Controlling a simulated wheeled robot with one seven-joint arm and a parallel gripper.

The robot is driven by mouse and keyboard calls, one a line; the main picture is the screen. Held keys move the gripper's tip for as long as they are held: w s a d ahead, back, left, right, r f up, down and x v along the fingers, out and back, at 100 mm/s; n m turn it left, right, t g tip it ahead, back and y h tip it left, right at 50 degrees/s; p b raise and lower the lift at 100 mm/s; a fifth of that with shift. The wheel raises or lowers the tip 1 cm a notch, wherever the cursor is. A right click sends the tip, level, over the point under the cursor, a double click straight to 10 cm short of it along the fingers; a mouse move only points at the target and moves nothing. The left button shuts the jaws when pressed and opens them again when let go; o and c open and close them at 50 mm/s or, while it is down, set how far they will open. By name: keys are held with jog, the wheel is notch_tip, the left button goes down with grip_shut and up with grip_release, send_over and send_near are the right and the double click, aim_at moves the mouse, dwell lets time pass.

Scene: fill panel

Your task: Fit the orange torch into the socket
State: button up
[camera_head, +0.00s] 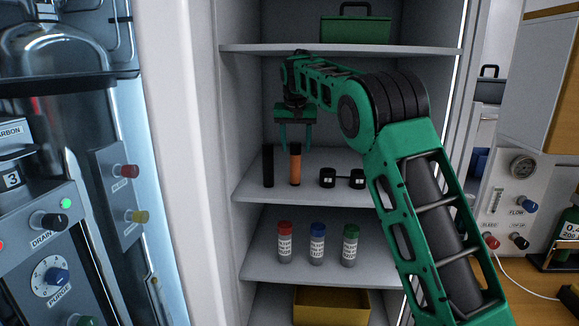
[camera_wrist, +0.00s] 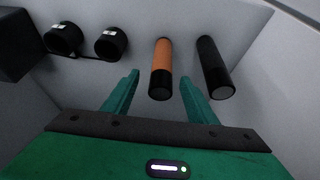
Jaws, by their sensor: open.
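The orange torch (camera_head: 295,168), orange with black ends, stands upright on the middle shelf of the cabinet. My gripper (camera_head: 295,146) is open and points down just above it. In the wrist view the torch (camera_wrist: 161,62) lies between and beyond the two green fingers (camera_wrist: 160,84), with a gap on both sides. Two black round cups (camera_head: 327,178) joined by a thin cord stand on the same shelf to the right; in the wrist view they (camera_wrist: 110,44) show open, dark ends. I cannot tell whether either one is the socket.
A black cylinder (camera_head: 268,166) stands close left of the torch, and close beside the right finger in the wrist view (camera_wrist: 214,66). The shelf above (camera_head: 240,49) holds a green box (camera_head: 356,29). Several labelled jars (camera_head: 317,245) and a yellow bin (camera_head: 331,306) are below.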

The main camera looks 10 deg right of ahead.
aim_at(295, 160)
jog(key=shift+w+d+f, duration=0.15)
jog(key=shift+f, duration=0.2)
jog(key=shift+x, duration=1)
jog(key=x, duration=0.4)
jog(key=shift+w+a+f, duration=0.1)
jog(key=shift+a+f, duration=0.15)
jog(key=shift+f, duration=0.1)
jog(key=shift+r, duration=0.1)
grip_shut()
